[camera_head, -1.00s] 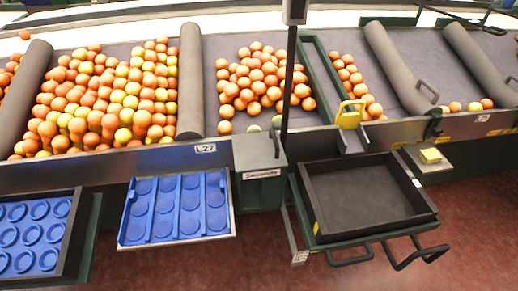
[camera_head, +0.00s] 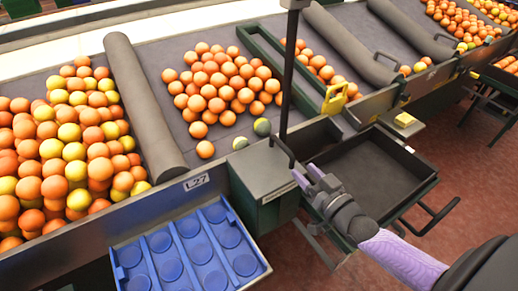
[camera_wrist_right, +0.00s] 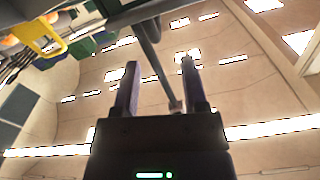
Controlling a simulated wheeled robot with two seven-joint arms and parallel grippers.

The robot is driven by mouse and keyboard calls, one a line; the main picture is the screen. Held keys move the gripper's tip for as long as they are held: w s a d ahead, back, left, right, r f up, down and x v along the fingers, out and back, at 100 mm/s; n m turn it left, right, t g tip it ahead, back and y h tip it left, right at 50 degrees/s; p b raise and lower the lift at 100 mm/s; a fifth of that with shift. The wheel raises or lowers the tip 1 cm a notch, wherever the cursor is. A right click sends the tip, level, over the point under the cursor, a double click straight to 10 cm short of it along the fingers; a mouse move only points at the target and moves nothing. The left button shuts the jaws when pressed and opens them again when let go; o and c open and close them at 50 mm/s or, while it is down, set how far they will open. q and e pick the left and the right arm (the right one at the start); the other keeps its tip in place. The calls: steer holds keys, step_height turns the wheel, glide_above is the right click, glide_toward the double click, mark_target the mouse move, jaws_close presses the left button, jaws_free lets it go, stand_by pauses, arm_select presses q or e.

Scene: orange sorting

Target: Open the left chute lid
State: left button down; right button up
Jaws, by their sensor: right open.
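I take this as the left chute lid. My right gripper (camera_head: 306,174) is just right of the box, its fingertips near the handle; I cannot tell whether they touch. In the right wrist view my right gripper (camera_wrist_right: 161,75) has its fingers apart, with a dark pole showing behind and between them. My left gripper is not in view.
A blue tray (camera_head: 125,254) is left of the box. A black tray (camera_head: 415,163) is right, partly behind my arm. A yellow handle (camera_head: 335,98) stands nearby, and oranges (camera_head: 222,85) lie on the belt.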

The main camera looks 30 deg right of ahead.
mark_target(294, 159)
steer(key=w+b, duration=0.1)
steer(key=w, duration=0.2)
steer(key=w+b, duration=0.1)
steer(key=w, duration=0.3)
steer(key=shift+w+f+b, duration=0.2)
steer(key=shift+w+b, duration=0.1)
steer(key=shift+b, duration=0.05)
steer(key=shift+w+a, duration=0.1)
steer(key=shift+w, duration=0.35)
jaws_close()
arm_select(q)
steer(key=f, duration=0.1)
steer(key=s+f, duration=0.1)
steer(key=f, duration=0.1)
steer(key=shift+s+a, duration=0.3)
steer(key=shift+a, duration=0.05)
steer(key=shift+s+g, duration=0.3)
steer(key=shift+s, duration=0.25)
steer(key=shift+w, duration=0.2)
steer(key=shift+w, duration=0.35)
